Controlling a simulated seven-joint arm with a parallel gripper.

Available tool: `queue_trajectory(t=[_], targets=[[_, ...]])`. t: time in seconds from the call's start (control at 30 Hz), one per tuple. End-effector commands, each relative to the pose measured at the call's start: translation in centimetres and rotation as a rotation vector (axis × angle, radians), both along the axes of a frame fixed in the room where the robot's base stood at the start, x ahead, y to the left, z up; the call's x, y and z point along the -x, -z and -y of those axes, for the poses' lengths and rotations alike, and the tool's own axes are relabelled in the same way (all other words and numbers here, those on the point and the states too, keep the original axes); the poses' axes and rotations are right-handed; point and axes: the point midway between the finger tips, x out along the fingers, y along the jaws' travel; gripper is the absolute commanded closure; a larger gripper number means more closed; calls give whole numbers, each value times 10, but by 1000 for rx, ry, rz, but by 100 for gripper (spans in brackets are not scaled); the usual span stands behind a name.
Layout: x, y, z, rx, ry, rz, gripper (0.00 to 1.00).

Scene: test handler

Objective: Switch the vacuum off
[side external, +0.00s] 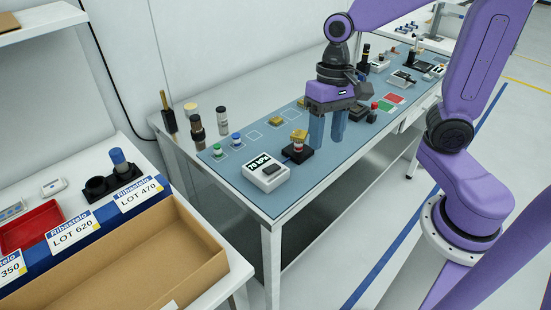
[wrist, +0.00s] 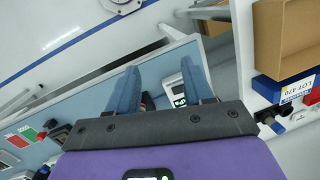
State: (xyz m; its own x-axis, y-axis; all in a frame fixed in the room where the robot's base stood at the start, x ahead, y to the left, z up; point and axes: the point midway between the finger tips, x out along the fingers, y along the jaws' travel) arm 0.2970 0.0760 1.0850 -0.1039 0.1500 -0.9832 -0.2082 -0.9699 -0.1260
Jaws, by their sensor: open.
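The vacuum unit is a white box (side external: 265,175) with a display reading about 70 kPa and a dark rocker or button on top. It sits at the near end of the blue mat. In the wrist view the white box (wrist: 173,87) shows between my fingers, partly hidden by the right one. A black block with a red and brass-coloured top (side external: 298,148) stands right beside it. My gripper (side external: 328,134) is open and empty, fingers pointing down, to the right of that block and above the mat. It also shows in the wrist view (wrist: 160,85). I cannot tell the switch position.
Small green- and blue-topped parts (side external: 227,146) stand on the mat's left, with dark bottles (side external: 197,128) behind. More devices (side external: 378,64) fill the far end. A cardboard box (side external: 130,260) and red tray (side external: 32,226) are on the left bench.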

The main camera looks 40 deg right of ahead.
Motion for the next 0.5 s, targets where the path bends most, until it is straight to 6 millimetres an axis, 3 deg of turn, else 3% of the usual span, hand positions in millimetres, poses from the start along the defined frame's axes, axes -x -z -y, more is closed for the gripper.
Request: queue_trajectory(t=[0.5], targets=[[-99, -6, 27, -76, 917, -181, 49]])
